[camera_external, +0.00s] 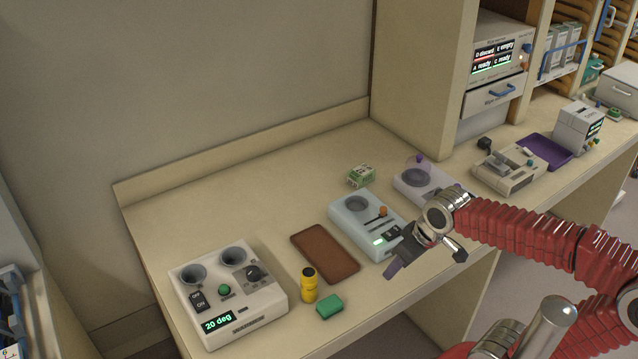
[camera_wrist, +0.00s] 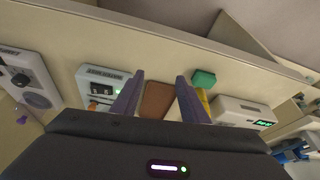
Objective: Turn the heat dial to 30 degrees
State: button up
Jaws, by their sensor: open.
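The heater (camera_external: 262,306) is a white box with two round wells at the front left of the counter. Its black heat dial (camera_external: 254,273) is on the right of the top face. Its green display (camera_external: 217,324) reads 20 deg. The heater also shows at the right in the wrist view (camera_wrist: 240,107), but I cannot make out the dial there. My gripper (camera_external: 396,262) is above the counter's front edge, well to the right of the heater and apart from it. In the wrist view its two purple fingers (camera_wrist: 160,98) are spread, with nothing held between them.
Between gripper and heater are a brown mat (camera_external: 325,253), a yellow bottle (camera_external: 309,287) and a green block (camera_external: 329,306). A pale blue device (camera_external: 346,226) stands just behind my gripper. The counter behind the heater is clear.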

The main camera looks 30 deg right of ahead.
jog(key=shift+o, duration=0.6)
jog(key=w+a+r+n+g, duration=0.1)
jog(key=w+a+r, duration=0.1)
jog(key=w+a, duration=0.8)
jog(key=shift+w+g, duration=0.4)
jog(key=shift+w, duration=0.4)
notch_tip(320, 180, up, 3)
jog(key=m+g, duration=0.2)
send_over(254, 268)
jog(key=r+m, duration=0.1)
jog(key=r, duration=0.1)
jog(key=r+m, duration=0.1)
jog(key=r, duration=0.1)
jog(key=shift+d+m, duration=0.3)
jog(key=shift+d, duration=0.05)
jog(key=f, duration=1.3)
jog(key=shift+a+f, duration=0.3)
jog(key=shift+f, duration=0.1)
jog(key=shift+c, duration=0.4)
